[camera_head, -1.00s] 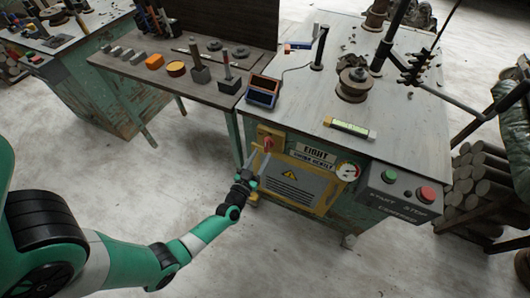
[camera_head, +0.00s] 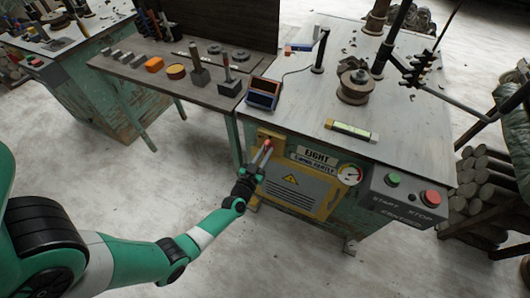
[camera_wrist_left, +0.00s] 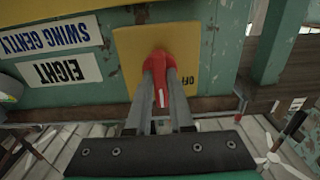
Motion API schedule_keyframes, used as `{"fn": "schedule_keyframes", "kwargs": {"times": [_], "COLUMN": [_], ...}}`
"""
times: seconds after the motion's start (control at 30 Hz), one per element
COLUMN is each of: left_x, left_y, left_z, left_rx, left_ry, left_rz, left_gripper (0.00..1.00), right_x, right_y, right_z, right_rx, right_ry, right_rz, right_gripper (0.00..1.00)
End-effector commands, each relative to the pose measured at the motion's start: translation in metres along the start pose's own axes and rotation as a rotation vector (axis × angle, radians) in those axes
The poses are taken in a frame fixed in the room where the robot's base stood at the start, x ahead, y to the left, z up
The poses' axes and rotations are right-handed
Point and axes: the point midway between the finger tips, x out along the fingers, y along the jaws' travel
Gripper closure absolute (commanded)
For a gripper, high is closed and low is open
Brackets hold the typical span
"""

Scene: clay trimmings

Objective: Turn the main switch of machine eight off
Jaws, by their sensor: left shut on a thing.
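The main switch is a red rotary handle (camera_head: 267,145) on a yellow plate at the upper left of machine eight's front (camera_head: 350,212). My left gripper (camera_head: 263,154) is at the switch, its fingers shut on the red handle. In the left wrist view the red handle (camera_wrist_left: 160,75) sits between the two grey fingers, and a white line on it points along the fingers. The word OFF (camera_wrist_left: 187,82) is on the yellow plate beside it. The EIGHT label (camera_wrist_left: 60,70) shows upside down there. My right gripper is not in view.
A gauge (camera_head: 349,175) and a box with a green start button (camera_head: 393,180) and red stop button (camera_head: 431,197) are right of the switch. A side table (camera_head: 205,88) with tools adjoins at left. The floor in front is clear.

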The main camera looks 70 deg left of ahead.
Motion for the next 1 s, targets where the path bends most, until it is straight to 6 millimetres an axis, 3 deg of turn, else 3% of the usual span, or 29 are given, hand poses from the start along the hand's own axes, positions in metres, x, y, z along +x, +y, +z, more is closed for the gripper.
{"fn": "schedule_keyframes", "kwargs": {"times": [0.47, 1.0], "left_x": [-0.0002, -0.0002], "left_y": [-0.0003, -0.0015], "left_z": [0.0003, 0.0008], "left_rx": [-0.088, -0.545], "left_ry": [0.0, 0.001], "left_rz": [0.0, -0.001], "left_gripper": [1.0, 1.0], "right_x": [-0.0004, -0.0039], "right_y": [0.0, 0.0], "right_z": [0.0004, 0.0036], "right_rx": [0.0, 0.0], "right_ry": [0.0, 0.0], "right_rz": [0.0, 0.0], "right_gripper": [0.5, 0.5]}}
